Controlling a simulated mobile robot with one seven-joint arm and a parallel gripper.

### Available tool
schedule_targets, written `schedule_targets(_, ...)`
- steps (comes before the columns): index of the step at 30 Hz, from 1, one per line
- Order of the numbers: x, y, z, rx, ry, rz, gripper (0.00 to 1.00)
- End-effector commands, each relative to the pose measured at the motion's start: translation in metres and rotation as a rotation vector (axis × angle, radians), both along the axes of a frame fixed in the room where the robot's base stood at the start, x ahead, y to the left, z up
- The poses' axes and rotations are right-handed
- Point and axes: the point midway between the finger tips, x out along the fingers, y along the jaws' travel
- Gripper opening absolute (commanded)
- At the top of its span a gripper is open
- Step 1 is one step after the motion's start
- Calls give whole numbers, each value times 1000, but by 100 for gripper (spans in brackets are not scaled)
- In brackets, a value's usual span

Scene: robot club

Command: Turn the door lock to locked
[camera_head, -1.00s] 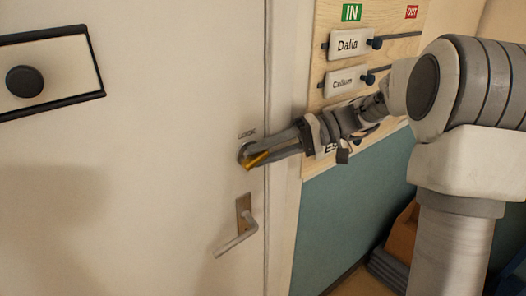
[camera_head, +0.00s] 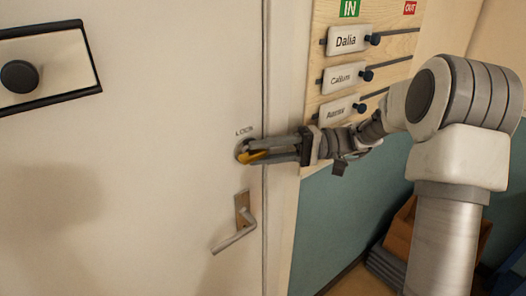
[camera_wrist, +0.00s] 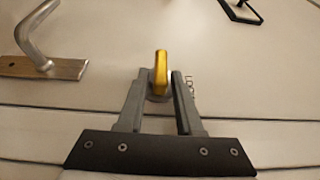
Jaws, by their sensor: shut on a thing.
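The door lock is a small yellow thumb-turn (camera_head: 252,156) on a round grey base under the word LOCK on the white door (camera_head: 150,120). In the head view the turn lies close to level, tilted slightly. My gripper (camera_head: 250,153) reaches in from the right and is shut on the turn. In the wrist view the yellow turn (camera_wrist: 161,70) stands between the two grey fingertips (camera_wrist: 160,80), one finger on each side. The fingers hide part of the lock base.
A lever handle (camera_head: 237,235) is just below the lock. A black-framed plate with a round knob (camera_head: 20,76) is at upper left. A wooden IN/OUT board (camera_head: 385,52) with name sliders hangs right of the door frame. A brown crate (camera_head: 400,232) is at lower right.

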Motion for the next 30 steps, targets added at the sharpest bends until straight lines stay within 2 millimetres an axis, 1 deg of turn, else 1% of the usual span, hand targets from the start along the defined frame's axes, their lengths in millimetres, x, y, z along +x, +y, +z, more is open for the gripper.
schedule_targets(3, 0, 0, 0, 1, 0, 0, 0)
schedule_targets(4, 0, 0, 0, 1, 0, 1, 36)
schedule_targets(6, 0, 0, 0, 0, 0, 1, 49)
schedule_targets(16, 0, -1, 0, -1, 0, 0, 50)
schedule_targets(20, 3, -12, -1, -1, 0, -2, 50)
schedule_targets(23, 7, -30, -1, -2, 0, -4, 50)
schedule_targets(30, 18, -88, -2, -1, -1, -4, 50)
